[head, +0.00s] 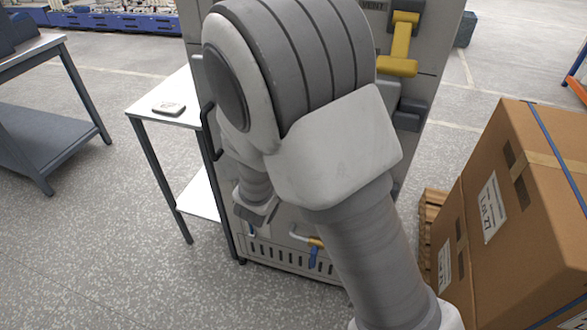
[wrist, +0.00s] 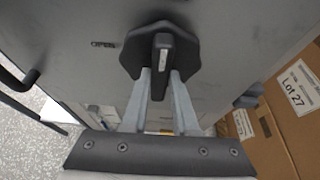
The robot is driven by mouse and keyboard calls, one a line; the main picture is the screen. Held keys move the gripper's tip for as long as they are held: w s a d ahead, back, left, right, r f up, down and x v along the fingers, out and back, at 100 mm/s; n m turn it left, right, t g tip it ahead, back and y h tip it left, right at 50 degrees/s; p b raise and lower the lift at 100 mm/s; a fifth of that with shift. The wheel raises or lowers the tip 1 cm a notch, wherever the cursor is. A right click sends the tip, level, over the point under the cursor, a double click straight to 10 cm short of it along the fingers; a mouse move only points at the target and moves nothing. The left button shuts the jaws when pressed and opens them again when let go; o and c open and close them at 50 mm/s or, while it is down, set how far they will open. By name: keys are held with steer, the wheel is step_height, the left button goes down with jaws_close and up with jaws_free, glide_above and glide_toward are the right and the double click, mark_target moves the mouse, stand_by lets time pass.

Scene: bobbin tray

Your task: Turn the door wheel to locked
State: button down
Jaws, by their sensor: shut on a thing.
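The door wheel (wrist: 135,52) is a dark, many-sided knob with a raised bar across its middle, mounted on a grey cabinet door (wrist: 60,40). The bar stands upright in the wrist view. My gripper (wrist: 161,82) has one finger on each side of the bar and is shut on it. An "OPEN" label (wrist: 104,44) is on the door to the left of the wheel. No locked mark can be read. In the head view my arm hides the wheel and fingertips.
The grey cabinet (head: 430,75) carries a yellow handle (head: 400,45) high up and a blue-and-yellow lever (head: 314,250) low down. A white side table (head: 180,95) with a small device stands left. A cardboard box (head: 530,190) on a pallet stands close on the right.

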stand_by(0.4)
steer(key=c, duration=0.7)
jaws_free()
steer(key=p+v, duration=0.2)
steer(key=v, duration=1.5)
steer(key=shift+s+d+p, duration=0.1)
steer(key=shift+s+p, duration=0.2)
